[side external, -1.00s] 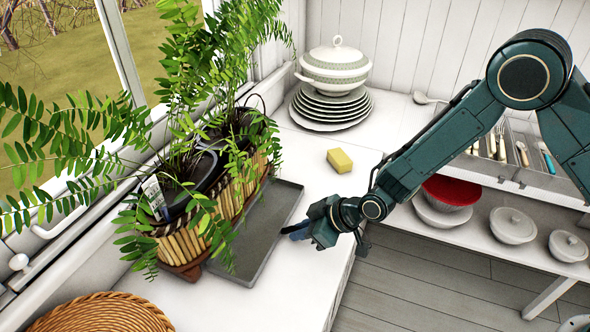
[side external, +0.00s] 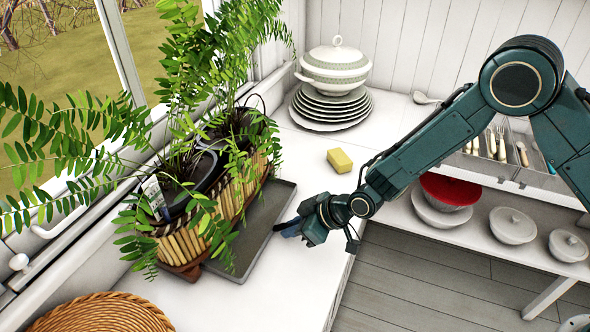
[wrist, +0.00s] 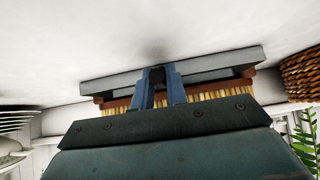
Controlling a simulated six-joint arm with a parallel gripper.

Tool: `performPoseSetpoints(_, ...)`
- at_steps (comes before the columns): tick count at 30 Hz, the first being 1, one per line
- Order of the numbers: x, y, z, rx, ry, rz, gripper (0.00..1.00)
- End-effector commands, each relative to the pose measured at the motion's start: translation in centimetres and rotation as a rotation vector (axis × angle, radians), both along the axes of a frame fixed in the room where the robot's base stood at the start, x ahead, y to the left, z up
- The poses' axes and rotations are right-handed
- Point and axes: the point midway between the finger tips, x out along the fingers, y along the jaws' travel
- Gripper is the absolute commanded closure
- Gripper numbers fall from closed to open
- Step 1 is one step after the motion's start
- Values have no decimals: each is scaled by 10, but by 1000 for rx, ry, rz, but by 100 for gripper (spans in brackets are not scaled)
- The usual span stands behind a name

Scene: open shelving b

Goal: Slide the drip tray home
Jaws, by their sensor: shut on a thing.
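The drip tray (side external: 252,247) is a flat, dark grey tray with a low rim. It lies on the white counter, its window-side part under the planter. The planter (side external: 178,247) is a bamboo-slatted trough with leafy ferns on a reddish-brown base. My gripper (side external: 279,227) is at the tray's room-side edge, shut on the tray. In the wrist view, the blue fingers (wrist: 159,78) meet the middle of the tray's grey edge (wrist: 108,83), with a small dark part between them. The planter's slats show behind the tray there. The tray's far side is hidden.
A yellow sponge (side external: 339,160) lies on the counter behind my gripper. Stacked plates (side external: 331,112) with a tureen (side external: 336,67) stand at the back. A wicker basket (side external: 102,313) is at the front left. The counter around the tray's room-side edge is clear.

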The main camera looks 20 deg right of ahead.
Motion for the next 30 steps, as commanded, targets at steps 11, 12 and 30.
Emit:
performPoseSetpoints(11, 7, 7, 1, 2, -2, 0, 100)
performPoseSetpoints(12, 8, 8, 0, 3, -2, 1, 100)
performPoseSetpoints(30, 24, 23, 1, 2, -2, 0, 100)
